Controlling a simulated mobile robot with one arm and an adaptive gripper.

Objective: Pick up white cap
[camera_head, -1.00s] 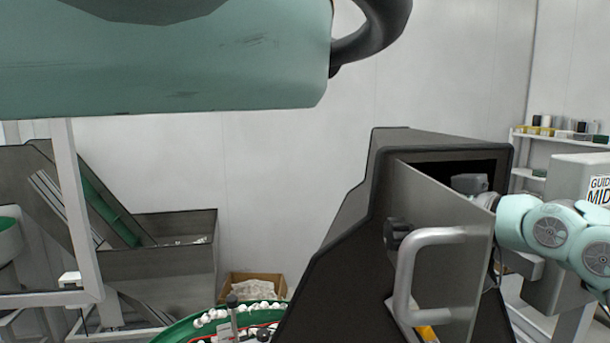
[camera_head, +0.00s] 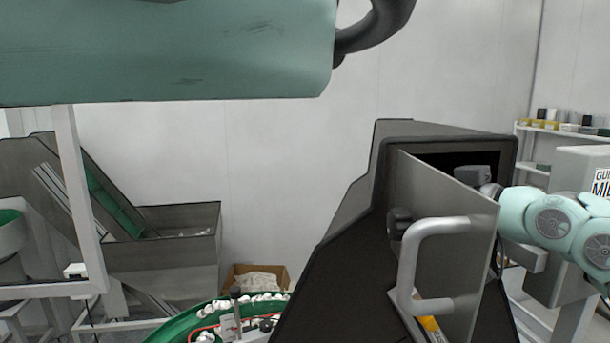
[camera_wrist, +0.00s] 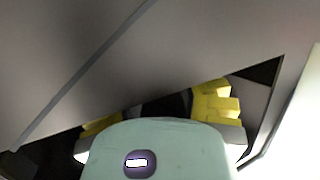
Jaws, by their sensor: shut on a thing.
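My gripper (camera_wrist: 160,110) shows in the wrist view as yellow stepped fingers on both sides of a dark gap, past my pale green wrist housing. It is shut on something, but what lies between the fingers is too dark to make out. A slanted grey panel (camera_wrist: 90,60) hides part of the fingers. No white cap is clearly visible there. In the head view, several small white caps (camera_head: 262,298) lie along the rim of a green round table at the bottom. I cannot make out my fingers in the head view.
A dark machine (camera_head: 345,220) with a grey handle (camera_head: 408,265) on its side panel blocks the lower centre. A pale green arm (camera_head: 550,218) reaches to its opening at right. A hopper (camera_head: 165,240) and cardboard box (camera_head: 258,276) stand behind, left.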

